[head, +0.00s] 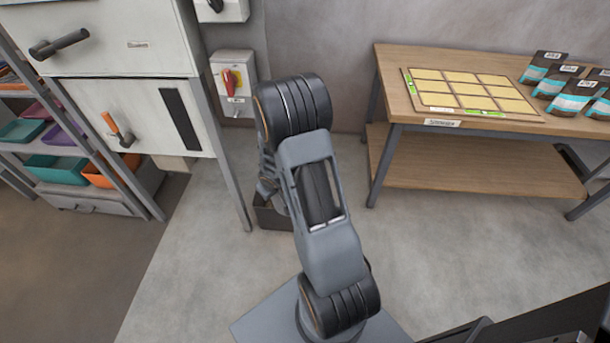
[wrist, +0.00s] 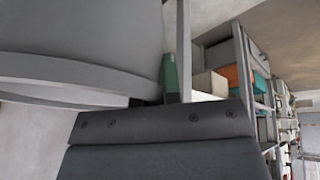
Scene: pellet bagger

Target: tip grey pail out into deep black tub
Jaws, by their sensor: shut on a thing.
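The grey pail (wrist: 80,32) fills the upper left of the wrist view, with its curved wall and a pale rim band close to the camera. My gripper (wrist: 158,104) is shut on the pail at its edge; the fingertips are mostly hidden. In the head view the gripper and the pail are hidden behind my arm. A black tub (head: 271,214) stands on the floor behind my arm, and only its front and left parts show. Its inside is covered from view. I cannot tell how far the pail is tilted or what is in it.
A white machine cabinet (head: 140,117) on grey legs stands at left, beside a shelf with coloured bins (head: 57,170). A wooden bench (head: 485,127) with bags (head: 571,96) stands at right. The floor between is clear.

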